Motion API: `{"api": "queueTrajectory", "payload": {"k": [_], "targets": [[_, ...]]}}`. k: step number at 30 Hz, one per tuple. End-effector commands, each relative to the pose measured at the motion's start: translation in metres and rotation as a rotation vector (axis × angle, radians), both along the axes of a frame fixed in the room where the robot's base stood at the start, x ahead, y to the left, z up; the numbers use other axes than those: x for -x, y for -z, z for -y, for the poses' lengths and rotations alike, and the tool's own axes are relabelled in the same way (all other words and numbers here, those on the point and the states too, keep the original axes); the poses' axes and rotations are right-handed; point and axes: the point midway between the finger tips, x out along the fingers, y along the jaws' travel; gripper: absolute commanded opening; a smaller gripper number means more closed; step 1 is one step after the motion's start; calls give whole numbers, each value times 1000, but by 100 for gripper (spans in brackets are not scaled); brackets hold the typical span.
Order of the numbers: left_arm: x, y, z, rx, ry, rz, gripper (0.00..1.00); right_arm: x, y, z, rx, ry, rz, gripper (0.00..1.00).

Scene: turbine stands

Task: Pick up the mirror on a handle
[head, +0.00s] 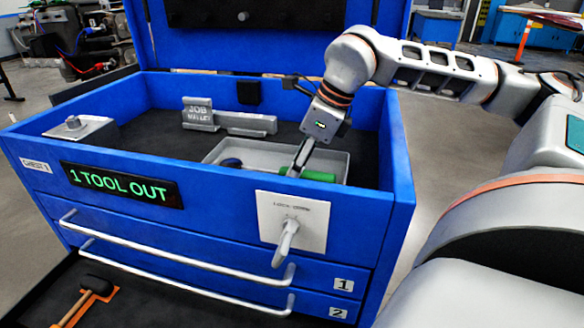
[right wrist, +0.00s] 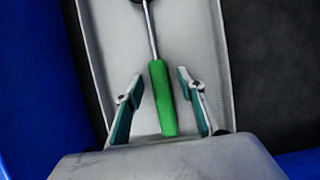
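The mirror on a handle lies in a grey tray inside the blue tool chest. Its green handle (head: 318,176) shows in the head view, and its round dark head (head: 231,162) is at the left end of the tray. In the right wrist view the green handle (right wrist: 163,100) runs up to a thin metal shaft, and the head is cut off at the top edge. My right gripper (head: 298,170) reaches down into the tray. In the right wrist view its fingers (right wrist: 161,75) are open, one on each side of the handle, with gaps visible. My left gripper is not in view.
The grey tray (right wrist: 98,50) has raised walls close around the gripper. A grey "JOB WALLET" holder (head: 198,115) stands behind it, and a metal block (head: 82,130) sits at the chest's left corner. The front sign reads "1 TOOL OUT" (head: 122,187).

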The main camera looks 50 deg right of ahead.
Motion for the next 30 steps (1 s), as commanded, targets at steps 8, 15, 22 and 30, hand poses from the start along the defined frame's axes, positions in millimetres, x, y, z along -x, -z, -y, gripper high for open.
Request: {"api": "queueTrajectory", "payload": {"k": [8,15,22,30], "targets": [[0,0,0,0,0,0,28,0,0,0,0,0,0,0],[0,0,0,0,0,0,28,0,-1,0,0,0,0,0],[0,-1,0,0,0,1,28,-1,-22,1,4,1,4,0],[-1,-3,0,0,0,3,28,0,-74,1,5,1,4,0]]}}
